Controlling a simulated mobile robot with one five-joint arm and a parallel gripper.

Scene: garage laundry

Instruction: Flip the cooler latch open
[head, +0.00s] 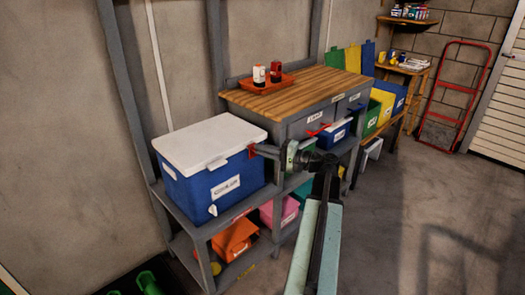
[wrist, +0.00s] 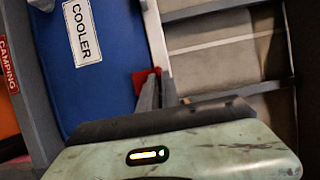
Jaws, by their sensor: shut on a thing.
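The cooler (head: 195,190) is a blue box with a closed white lid (head: 205,142), standing on a grey shelf at the left of the head view. Its labelled blue side (wrist: 105,85) fills the upper left of the wrist view. A small red latch (head: 252,153) sits at the cooler's right edge, just below the lid; it also shows in the wrist view (wrist: 140,77). My gripper (head: 259,149) reaches in from the right and is shut on the latch. In the wrist view its fingertips (wrist: 151,82) partly hide the latch.
A wooden-topped workbench (head: 300,90) stands behind and right of the cooler, with an orange tray (head: 267,87) on it. An orange bin (head: 235,240) and a pink bin (head: 280,210) sit on the shelf below.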

